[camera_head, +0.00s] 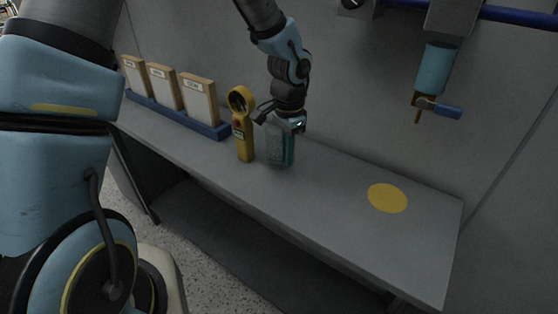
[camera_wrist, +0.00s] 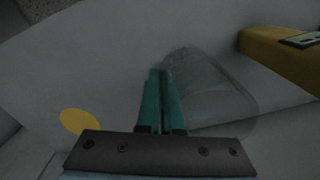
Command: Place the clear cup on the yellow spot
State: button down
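The clear cup (camera_head: 271,152) is a faint see-through shape at the middle of the grey bench, just right of the yellow handheld tool. In the wrist view the cup (camera_wrist: 215,92) appears tilted, right of the fingers. My gripper (camera_head: 284,150) points down at the cup. In the wrist view its teal fingers (camera_wrist: 160,72) are close together at the cup's left wall, which seems pinched between them. I cannot tell whether the cup's base touches the bench. The yellow spot (camera_head: 387,198) is a bare flat disc near the bench's right end; it also shows in the wrist view (camera_wrist: 76,121).
The yellow tool (camera_head: 243,130) stands close left of the cup and shows in the wrist view (camera_wrist: 285,58). A blue rack (camera_head: 180,114) of labelled boxes stands further left. A blue-handled fixture (camera_head: 436,80) hangs on the wall above the right end. The bench (camera_head: 325,185) between cup and spot is clear.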

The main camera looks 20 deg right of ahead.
jog(key=shift+f+p, duration=0.3)
jog(key=shift+f, duration=1.85)
jog(key=shift+f, duration=0.2)
jog(key=c, duration=1.1)
grip_release()
jog(key=shift+r, duration=0.15)
notch_tip(320, 180, up, 12)
jog(key=shift+r+b, duration=0.1)
jog(key=shift+b, duration=0.9)
